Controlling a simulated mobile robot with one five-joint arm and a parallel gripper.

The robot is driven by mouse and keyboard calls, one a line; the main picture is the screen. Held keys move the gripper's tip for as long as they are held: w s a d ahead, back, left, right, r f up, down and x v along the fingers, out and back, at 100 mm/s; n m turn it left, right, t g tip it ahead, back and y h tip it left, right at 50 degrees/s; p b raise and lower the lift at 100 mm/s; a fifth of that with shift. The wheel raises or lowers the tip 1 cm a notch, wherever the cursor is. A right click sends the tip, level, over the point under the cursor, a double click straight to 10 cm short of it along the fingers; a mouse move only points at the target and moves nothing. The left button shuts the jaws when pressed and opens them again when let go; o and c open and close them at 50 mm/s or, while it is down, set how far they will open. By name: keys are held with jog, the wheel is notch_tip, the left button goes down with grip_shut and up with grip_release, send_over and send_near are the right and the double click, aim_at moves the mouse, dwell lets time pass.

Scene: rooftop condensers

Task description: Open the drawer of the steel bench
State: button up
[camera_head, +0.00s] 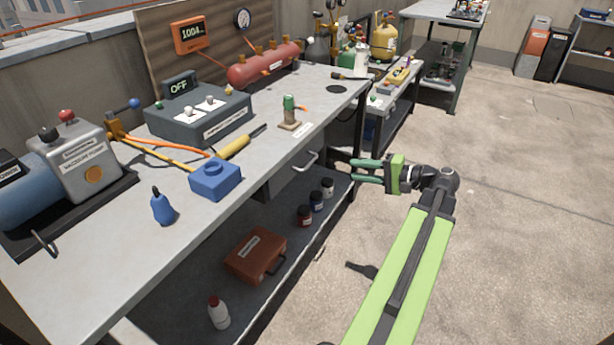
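The steel bench (115,262) runs along the left, with a grey top and a lower shelf. Its drawer (288,182) sits just under the top, near the middle of the front edge. A pale bar handle (307,162) is on the drawer front. The drawer looks closed, with its front close under the bench edge. My gripper (354,171) is to the right of the handle, apart from it, with its green fingers pointing left toward the bench. The fingers are spread with a gap between them and hold nothing.
Above the drawer, a green-topped valve (289,112) and a blue box (215,180) stand on the bench top. A red toolbox (256,255) and several small jars sit on the lower shelf. The concrete floor (530,220) to the right is clear.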

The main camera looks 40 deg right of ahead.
jog(key=b, duration=0.3)
send_near(311, 161)
jog(key=x, duration=1)
jog(key=shift+f, duration=0.3)
grip_shut()
dwell(0.6)
